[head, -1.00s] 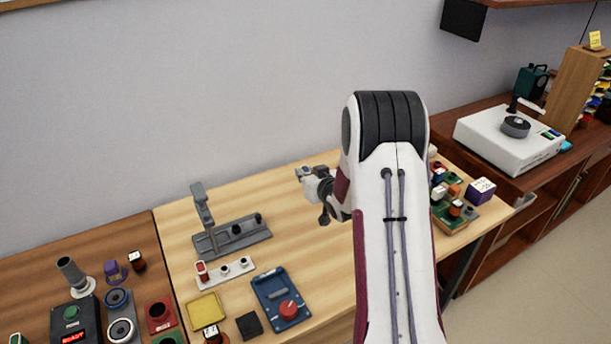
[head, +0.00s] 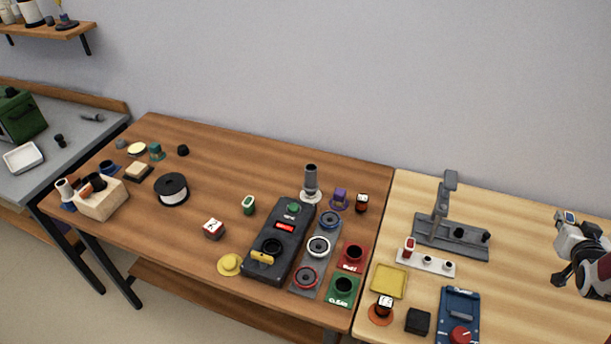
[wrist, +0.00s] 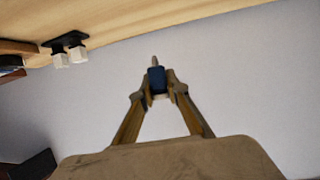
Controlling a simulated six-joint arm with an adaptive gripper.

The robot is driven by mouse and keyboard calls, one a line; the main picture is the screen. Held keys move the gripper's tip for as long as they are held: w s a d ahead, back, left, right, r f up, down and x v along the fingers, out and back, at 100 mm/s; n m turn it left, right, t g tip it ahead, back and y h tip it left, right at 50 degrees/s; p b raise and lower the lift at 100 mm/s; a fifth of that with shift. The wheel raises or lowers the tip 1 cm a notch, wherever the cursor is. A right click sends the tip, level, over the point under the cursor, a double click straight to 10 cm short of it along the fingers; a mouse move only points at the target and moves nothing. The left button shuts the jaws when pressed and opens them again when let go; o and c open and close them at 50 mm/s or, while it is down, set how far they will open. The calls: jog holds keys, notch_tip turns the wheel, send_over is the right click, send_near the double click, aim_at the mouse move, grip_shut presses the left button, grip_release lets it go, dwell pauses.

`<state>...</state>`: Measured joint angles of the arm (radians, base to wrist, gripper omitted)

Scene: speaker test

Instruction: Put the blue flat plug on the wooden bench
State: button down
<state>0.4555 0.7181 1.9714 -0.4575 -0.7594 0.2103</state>
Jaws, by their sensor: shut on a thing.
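My gripper (head: 567,230) is at the right edge of the head view, raised over the light wooden bench (head: 510,290). In the wrist view my gripper (wrist: 158,86) is shut on the blue flat plug (wrist: 157,76), a small dark blue piece with a pale tip. The plug shows small at the gripper's end in the head view (head: 569,216). The fingers cover its sides. It is held clear of any surface. A darker brown wooden bench (head: 240,165) adjoins the light one on the left.
A grey press stand (head: 450,232), white socket strip (head: 428,263), yellow tray (head: 389,281) and blue box with red knob (head: 459,310) stand on the light bench. A black tester (head: 280,240) and black spool (head: 172,189) are on the brown bench. Its back middle is clear.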

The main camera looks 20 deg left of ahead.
aim_at(568, 216)
notch_tip(568, 216, up, 9)
jog(key=shift+r, duration=0.1)
jog(key=shift+w+a+r, duration=0.15)
jog(key=shift+r, duration=0.15)
jog(key=w+a+n+y, duration=0.35)
jog(key=w+a, duration=0.55)
jog(key=a, duration=0.4)
jog(key=w+a+n+g+y, duration=0.1)
jog(key=w+a+n+y, duration=0.15)
jog(key=a, duration=1.15)
jog(key=w+a+n+g+y, duration=0.1)
jog(key=a+n+g+y, duration=0.15)
jog(key=a, duration=1.25)
jog(key=w+a+n+y, duration=0.2)
jog(key=a+y, duration=0.1)
jog(key=a, duration=1.1)
notch_tip(568, 216, down, 11)
jog(key=shift+a+f, duration=0.15)
jog(key=shift+a, duration=0.3)
jog(key=shift+w+h, duration=0.1)
jog(key=shift+h, duration=0.15)
jog(key=shift+f, duration=3.1)
